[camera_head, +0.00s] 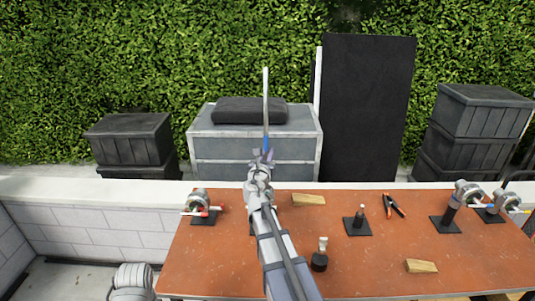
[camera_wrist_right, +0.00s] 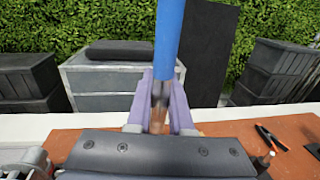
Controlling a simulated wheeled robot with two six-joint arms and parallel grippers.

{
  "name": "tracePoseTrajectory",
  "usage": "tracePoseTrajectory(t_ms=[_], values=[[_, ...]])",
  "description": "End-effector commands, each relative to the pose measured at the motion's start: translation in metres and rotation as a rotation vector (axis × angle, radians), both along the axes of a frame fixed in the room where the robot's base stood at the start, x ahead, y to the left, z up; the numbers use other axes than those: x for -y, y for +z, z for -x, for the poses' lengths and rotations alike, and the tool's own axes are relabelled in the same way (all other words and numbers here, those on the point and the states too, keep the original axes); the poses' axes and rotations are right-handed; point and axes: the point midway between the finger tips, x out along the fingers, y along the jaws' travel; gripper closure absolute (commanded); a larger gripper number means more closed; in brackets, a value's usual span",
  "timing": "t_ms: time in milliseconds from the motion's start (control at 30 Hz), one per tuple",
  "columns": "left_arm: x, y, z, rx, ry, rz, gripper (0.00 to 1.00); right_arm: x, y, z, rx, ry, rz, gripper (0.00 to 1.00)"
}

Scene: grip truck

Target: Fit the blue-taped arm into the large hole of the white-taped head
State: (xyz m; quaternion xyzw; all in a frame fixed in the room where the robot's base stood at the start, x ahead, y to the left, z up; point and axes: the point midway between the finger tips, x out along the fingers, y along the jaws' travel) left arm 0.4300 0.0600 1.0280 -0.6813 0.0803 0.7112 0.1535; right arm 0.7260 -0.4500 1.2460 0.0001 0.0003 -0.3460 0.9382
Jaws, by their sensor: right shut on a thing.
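My right gripper (camera_head: 262,157) is raised above the far part of the table and is shut on the blue-taped arm (camera_head: 265,105). The arm is a thin pale rod standing nearly upright, with blue tape just above the jaws. In the right wrist view the purple fingers (camera_wrist_right: 160,112) close around its lower end, below a long blue section (camera_wrist_right: 168,35). Metal grip heads sit on black-based stands: one at the left (camera_head: 200,199) and two at the right, (camera_head: 466,192) and another head (camera_head: 504,200). I cannot tell which one bears white tape. My left gripper is out of view.
The orange-brown table (camera_head: 390,265) holds wooden blocks (camera_head: 309,199) and (camera_head: 421,266), a stand with a short post (camera_head: 357,224), a small dark bottle-like thing (camera_head: 320,260) and an orange-handled clamp (camera_head: 394,205). A low white wall (camera_head: 100,190) runs behind it. The air around the rod is clear.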

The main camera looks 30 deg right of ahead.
Motion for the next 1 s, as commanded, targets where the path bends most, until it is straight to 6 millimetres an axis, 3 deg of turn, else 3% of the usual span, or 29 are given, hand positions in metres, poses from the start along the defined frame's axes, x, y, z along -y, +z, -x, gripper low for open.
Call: tracePoseTrajectory(t_ms=[967, 1000], values=[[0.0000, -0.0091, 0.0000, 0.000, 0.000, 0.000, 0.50, 0.0000, -0.0090, 0.0000, -0.001, 0.000, 0.001, 1.00], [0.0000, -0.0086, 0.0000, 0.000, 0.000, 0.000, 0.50, 0.0000, -0.0085, 0.0000, 0.000, 0.000, 0.000, 0.78]])
